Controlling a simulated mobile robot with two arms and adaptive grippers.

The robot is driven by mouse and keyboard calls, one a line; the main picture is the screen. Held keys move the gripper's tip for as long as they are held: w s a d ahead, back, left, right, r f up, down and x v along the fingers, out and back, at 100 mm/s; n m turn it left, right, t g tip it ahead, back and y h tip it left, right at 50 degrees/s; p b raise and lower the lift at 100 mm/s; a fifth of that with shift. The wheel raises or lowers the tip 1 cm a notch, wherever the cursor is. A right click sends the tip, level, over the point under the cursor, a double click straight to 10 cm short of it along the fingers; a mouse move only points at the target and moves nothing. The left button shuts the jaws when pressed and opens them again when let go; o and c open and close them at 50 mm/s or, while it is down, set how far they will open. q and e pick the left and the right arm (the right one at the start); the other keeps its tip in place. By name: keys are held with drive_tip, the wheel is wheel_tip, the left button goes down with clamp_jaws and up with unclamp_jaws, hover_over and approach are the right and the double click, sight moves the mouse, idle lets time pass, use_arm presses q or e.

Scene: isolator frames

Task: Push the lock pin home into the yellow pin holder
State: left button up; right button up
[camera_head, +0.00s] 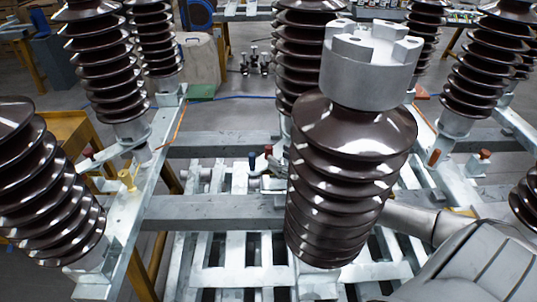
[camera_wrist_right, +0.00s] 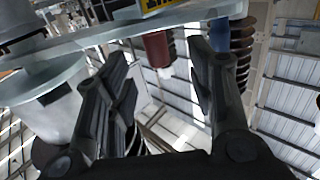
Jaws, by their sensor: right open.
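A small pale yellow fitting (camera_head: 128,178) stands on the left frame rail in the head view. A yellow part with dark markings (camera_wrist_right: 158,4) is cut off at the top of the right wrist view. I cannot tell which is the pin holder. A dark red cylinder (camera_wrist_right: 157,48) hangs below a grey plate beyond my right gripper (camera_wrist_right: 158,58), whose fingers are apart and empty. I cannot tell whether this cylinder is the lock pin. My left gripper is not in view.
The large brown ribbed insulator (camera_head: 350,140) with a grey metal cap stands close in front. More insulators stand on the pale metal frame (camera_head: 220,212). A blue cylinder (camera_wrist_right: 221,35) shows behind my right finger.

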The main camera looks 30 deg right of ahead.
sight(272, 151)
drive_tip(key=shift+x, duration=2.15)
drive_tip(key=shift+w+r, duration=0.1)
drive_tip(key=shift+w, duration=0.75)
clamp_jaws()
drive_tip(key=shift+r, duration=0.1)
